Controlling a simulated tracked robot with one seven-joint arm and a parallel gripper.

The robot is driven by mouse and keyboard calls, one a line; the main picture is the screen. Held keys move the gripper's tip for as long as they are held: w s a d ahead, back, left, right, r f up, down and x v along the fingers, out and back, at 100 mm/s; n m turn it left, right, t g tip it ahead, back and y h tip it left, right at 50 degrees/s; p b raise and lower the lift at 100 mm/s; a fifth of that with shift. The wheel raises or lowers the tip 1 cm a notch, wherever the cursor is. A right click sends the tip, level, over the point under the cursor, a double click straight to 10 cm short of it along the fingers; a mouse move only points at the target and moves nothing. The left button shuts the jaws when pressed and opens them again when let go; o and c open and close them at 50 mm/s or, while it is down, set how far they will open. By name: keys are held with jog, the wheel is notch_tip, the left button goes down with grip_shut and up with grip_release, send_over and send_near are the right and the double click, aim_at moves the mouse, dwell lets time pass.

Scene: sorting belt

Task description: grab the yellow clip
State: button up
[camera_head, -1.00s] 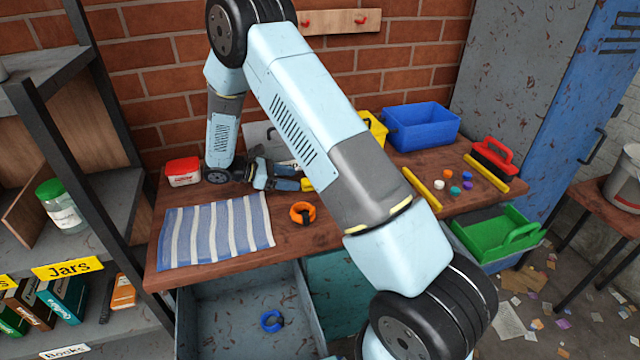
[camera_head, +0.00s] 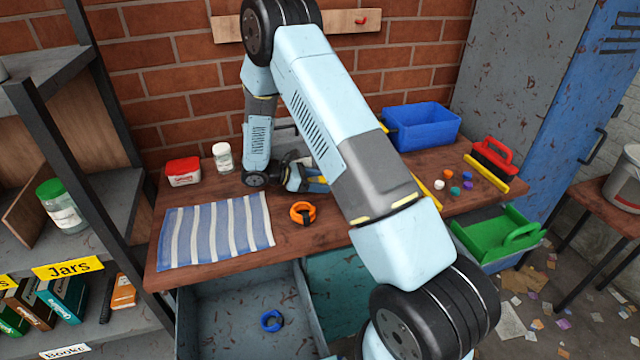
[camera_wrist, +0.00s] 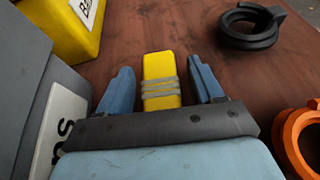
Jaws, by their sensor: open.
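The yellow clip (camera_wrist: 161,66), a narrow yellow piece with grey bands across it, lies on the brown bench in the wrist view. My gripper (camera_wrist: 159,76) is open, with one blue finger on each side of the clip. A small gap shows between the clip and each finger, so it is not gripped. In the head view my gripper (camera_head: 322,184) is low over the back of the bench, partly covered by my own arm. The clip cannot be made out there.
An orange ring clamp (camera_head: 302,213) sits in front of my gripper; a black one (camera_wrist: 250,27) lies beyond, to the right. A yellow bin (camera_wrist: 72,28) and a grey box (camera_wrist: 22,80) are close on the left. A glass jar (camera_head: 222,158) stands by the red-lidded tub (camera_head: 183,172).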

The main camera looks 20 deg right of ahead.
jog(key=c, duration=1)
jog(key=shift+c, duration=0.2)
